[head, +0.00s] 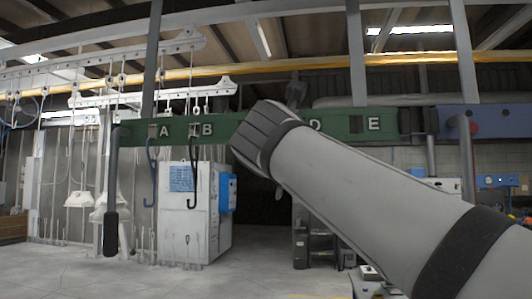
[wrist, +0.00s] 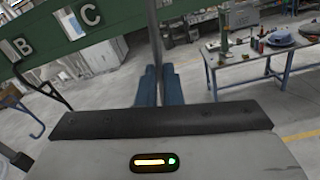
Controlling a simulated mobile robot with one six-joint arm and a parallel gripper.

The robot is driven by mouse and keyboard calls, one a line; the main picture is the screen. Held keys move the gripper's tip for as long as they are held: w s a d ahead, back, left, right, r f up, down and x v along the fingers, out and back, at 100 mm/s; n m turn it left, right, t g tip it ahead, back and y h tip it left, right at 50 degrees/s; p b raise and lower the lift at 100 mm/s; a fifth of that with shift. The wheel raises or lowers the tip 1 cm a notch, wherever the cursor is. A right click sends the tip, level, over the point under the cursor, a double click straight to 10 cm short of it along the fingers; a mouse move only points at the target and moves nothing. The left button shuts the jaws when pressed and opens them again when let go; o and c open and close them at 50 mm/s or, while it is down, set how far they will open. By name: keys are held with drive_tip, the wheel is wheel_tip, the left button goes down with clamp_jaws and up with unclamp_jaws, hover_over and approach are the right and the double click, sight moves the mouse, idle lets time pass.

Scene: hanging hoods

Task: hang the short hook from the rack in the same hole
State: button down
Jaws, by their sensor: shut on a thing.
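The rack is a green beam (head: 225,128) with lettered holes; A, B, D and E show, and my arm hides the C part in the head view. In the wrist view the beam (wrist: 50,53) shows letters B and C at upper left. A blue hook (head: 152,172) hangs at A and a black hook (head: 193,175) at B. My gripper (wrist: 160,86) has its blue fingers close together, with a thin grey rod (wrist: 155,40), apparently the short hook, between them. Its ends are hidden. The fingers are right of C in the picture.
A dark-handled bar (head: 111,200) hangs at the beam's left end. A white cabinet (head: 188,215) with a blue box stands behind. In the wrist view a workbench (wrist: 265,60) with tools stands at upper right. Grey floor lies open below the beam.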

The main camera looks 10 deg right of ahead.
drive_tip(key=shift+x, duration=1.05)
drive_tip(key=shift+s, duration=0.1)
drive_tip(key=shift+w+d+p, duration=0.1)
drive_tip(key=shift+w+p, duration=0.35)
drive_tip(key=shift+w, duration=0.1)
drive_tip(key=shift+p+x, duration=0.45)
drive_tip(key=shift+x, duration=0.6)
drive_tip(key=shift+w, duration=0.1)
drive_tip(key=p+x, duration=0.1)
drive_tip(key=x, duration=0.1)
drive_tip(key=shift+w+d, duration=0.15)
drive_tip(key=shift+w, duration=0.2)
drive_tip(key=shift+f+b, duration=0.95)
drive_tip(key=shift+f, duration=0.45)
